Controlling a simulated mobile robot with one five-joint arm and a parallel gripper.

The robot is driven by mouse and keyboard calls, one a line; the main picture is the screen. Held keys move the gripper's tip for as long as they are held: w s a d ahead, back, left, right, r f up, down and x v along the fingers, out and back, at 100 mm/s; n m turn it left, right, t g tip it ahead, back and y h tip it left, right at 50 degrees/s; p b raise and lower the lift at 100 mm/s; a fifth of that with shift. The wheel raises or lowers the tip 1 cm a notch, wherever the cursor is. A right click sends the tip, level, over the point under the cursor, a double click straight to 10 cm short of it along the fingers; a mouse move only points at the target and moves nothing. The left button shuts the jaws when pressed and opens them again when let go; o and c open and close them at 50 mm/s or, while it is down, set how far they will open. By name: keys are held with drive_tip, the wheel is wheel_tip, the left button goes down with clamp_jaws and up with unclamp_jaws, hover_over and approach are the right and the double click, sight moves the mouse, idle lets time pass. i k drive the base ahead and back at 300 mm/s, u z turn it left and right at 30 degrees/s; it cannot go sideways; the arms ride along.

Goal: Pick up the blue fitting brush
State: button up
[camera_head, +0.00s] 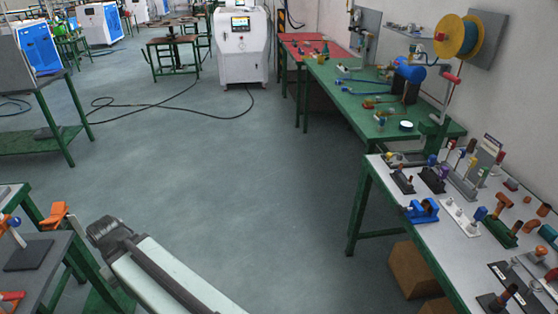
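Several small blue things are in view, and at this size I cannot tell for certain which is the blue fitting brush. Two slim blue-handled tools lie on the green bench at the right: a far blue tool (358,82) and a nearer blue tool (368,99). Both lie flat, apart from each other. A blue bracket-like part (421,211) stands on the pale table nearer to me. A pale and dark part of my own body reaches up from the bottom edge, left of centre. My gripper's fingers do not show.
The green bench (345,101) runs along the right wall; the pale table (400,223) before it holds many fittings. Cardboard boxes (411,267) sit under it. Open floor (240,170) lies in the middle, with a black cable (170,108) farther back. Another bench (40,148) stands left.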

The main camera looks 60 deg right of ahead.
sight(481, 212)
drive_tip(key=z, duration=2.6)
